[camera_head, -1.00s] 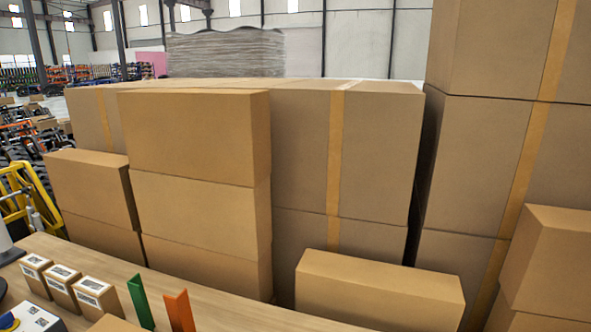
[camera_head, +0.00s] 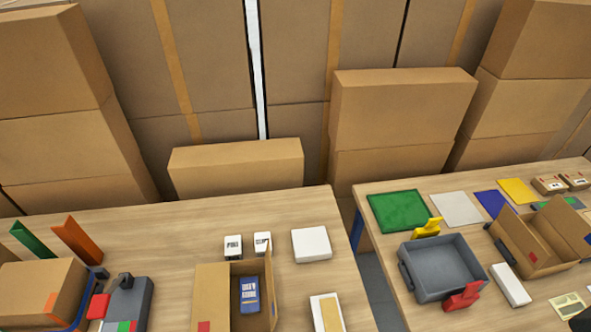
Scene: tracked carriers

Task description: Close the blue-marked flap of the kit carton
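An open brown carton (camera_head: 513,236) stands on the right-hand table, with flaps raised. It has a small red mark and, at the picture's right edge, a blue mark (camera_head: 588,239) on its right part. Another open carton (camera_head: 212,290) stands at the near edge of the left-hand table, with a red mark low on its front and a blue box (camera_head: 249,294) inside. Its right flap stands up; its lower part is cut off by the picture. I cannot tell for certain which one is the kit carton. Neither of my grippers can be made out.
A grey tray (camera_head: 402,272) with yellow and red clips is left of the right-hand carton. A gap separates the tables. Stacked boxes (camera_head: 400,105) stand behind. A closed carton (camera_head: 40,285) is at left. A dark shape is cut off at the lower right corner.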

